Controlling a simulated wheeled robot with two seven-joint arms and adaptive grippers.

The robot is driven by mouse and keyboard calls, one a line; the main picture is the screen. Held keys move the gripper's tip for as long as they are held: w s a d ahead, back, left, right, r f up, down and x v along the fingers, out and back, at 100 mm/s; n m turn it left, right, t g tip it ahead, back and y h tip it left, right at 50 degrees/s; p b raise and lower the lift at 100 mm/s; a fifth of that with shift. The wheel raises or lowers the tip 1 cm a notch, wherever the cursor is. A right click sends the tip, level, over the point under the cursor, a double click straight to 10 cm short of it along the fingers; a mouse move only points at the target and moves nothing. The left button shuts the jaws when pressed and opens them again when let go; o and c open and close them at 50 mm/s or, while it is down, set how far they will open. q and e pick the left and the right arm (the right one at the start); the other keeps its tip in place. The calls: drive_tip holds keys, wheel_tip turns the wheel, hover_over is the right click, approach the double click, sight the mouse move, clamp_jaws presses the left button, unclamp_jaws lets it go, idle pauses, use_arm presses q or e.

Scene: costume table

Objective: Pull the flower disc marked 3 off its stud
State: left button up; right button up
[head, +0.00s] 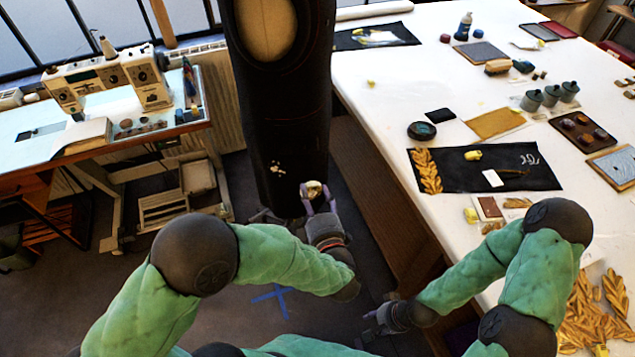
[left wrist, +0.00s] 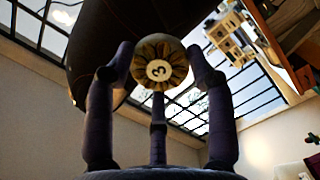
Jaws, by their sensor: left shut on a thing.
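The flower disc marked 3 (left wrist: 158,70) is round and pale with dark petals, and its 3 faces the left wrist camera. My left gripper (head: 318,194) is shut on it, with fingers on either side of the disc and a third finger below. The disc (head: 313,186) shows small in the head view at the lower right edge of a tall black form (head: 275,110). The stud is hidden behind the disc, and I cannot tell whether the disc is still seated on it. My right gripper (head: 380,318) is low beside the table, holding nothing I can make out.
A white table (head: 385,95) with a black cloth, gold leaves, pots and small items fills the right. A sewing machine (head: 108,78) stands on a table at the left. A blue cross (head: 272,298) marks the open floor.

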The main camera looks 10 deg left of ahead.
use_arm(q)
drive_tip(key=s+p, duration=0.6)
drive_tip(key=s, duration=1)
drive_tip(key=shift+s+a, duration=0.4)
drive_tip(key=shift+a, duration=0.05)
drive_tip(key=w+a+f+m+t+h, duration=0.1)
drive_tip(key=w+a+f+m+h, duration=0.1)
drive_tip(key=w, duration=0.6)
drive_tip(key=w+a+f+m+t+h, duration=0.1)
drive_tip(key=w+f+m+h, duration=0.3)
drive_tip(key=w, duration=0.4)
drive_tip(key=shift+w+a+f+t+h+b, duration=0.3)
drive_tip(key=shift+w+a+f+h+b, duration=0.25)
drive_tip(key=shift+h, duration=0.75)
